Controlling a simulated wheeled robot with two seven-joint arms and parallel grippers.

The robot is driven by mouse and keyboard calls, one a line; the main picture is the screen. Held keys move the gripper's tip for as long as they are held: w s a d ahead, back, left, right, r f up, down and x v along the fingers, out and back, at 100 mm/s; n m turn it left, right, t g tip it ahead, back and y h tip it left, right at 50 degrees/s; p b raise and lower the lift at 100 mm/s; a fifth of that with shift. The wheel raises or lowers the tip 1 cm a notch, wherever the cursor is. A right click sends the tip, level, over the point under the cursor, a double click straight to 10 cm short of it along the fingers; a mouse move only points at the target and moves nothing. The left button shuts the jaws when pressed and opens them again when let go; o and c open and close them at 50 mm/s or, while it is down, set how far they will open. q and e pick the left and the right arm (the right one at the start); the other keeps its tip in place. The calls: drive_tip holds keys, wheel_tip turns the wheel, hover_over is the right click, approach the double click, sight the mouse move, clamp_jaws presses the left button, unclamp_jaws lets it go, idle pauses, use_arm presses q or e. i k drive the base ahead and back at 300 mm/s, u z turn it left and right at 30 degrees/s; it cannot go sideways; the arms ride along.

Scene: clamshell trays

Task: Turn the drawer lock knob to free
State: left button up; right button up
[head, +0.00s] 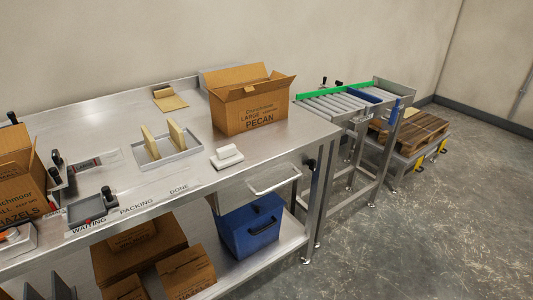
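A drawer (238,193) with a pale front and a bar handle (275,180) hangs under the right end of the steel table. A small black knob (310,163) sits at the table's right corner, just right of the drawer. It may be the lock knob; it is too small to tell which way it is turned. Neither of my grippers is in view, and nothing touches the drawer or the knob.
The steel table (195,188) carries an open PECAN carton (250,118), a grey tray (183,155) with upright tan pieces and a white block (227,155). A blue bin (250,230) stands on the shelf below the drawer. Open floor (430,220) lies to the right.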

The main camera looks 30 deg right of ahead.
sight(312, 162)
drive_tip(key=z, duration=2)
drive_tip(key=i, duration=0.8)
drive_tip(key=u, duration=2.15)
